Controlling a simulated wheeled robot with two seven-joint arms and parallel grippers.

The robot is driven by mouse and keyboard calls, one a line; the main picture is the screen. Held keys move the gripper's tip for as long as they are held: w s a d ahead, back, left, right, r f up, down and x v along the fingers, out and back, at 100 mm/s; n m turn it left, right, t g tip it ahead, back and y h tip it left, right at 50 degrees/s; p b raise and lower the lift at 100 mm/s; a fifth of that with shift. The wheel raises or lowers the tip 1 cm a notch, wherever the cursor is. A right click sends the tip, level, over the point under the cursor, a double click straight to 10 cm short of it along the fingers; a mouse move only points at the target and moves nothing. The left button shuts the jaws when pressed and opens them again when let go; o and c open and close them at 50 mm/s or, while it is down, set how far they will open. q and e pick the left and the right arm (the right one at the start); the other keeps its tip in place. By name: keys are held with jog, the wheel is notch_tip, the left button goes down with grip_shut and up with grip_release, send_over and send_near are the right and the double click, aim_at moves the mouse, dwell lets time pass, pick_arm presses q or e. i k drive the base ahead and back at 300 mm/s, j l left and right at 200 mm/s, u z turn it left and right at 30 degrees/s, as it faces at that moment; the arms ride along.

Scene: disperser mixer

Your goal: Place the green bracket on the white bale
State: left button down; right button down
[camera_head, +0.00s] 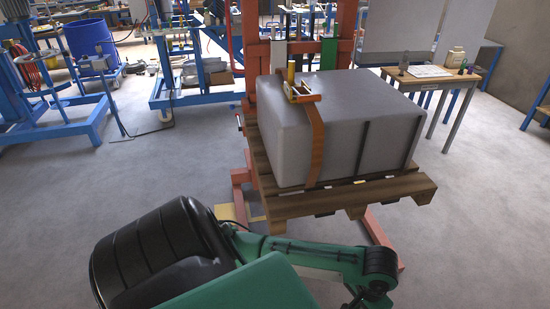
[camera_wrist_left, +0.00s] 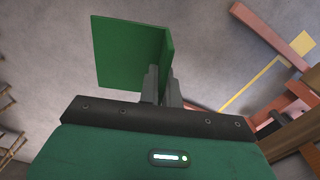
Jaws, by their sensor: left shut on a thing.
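The white bale (camera_head: 265,128), pale grey in this light, sits on a wooden pallet (camera_head: 345,193) right of centre in the head view. An orange strap (camera_head: 317,145) and dark bands run over it. The green bracket (camera_wrist_left: 128,52), an L-shaped piece with two flat faces, shows in the left wrist view. My left gripper (camera_wrist_left: 163,80) is shut on the bracket near its lower right edge and holds it above the grey floor. The bracket and the left fingertips cannot be made out in the head view. My right gripper is in neither view.
A red lift frame (camera_head: 250,55) stands behind the bale, its legs reaching out below the pallet. A yellow-handled tool (camera_head: 303,88) rests on the bale's top left. A wooden table (camera_head: 445,78) stands to the right. Open floor lies left of the pallet.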

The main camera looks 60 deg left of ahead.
aim_at(360, 88)
jog(key=i+j+u, duration=0.1)
jog(key=u, duration=0.35)
jog(key=i+u, duration=0.25)
jog(key=u, duration=0.15)
jog(key=i+u, duration=0.15)
jog(key=u, duration=0.3)
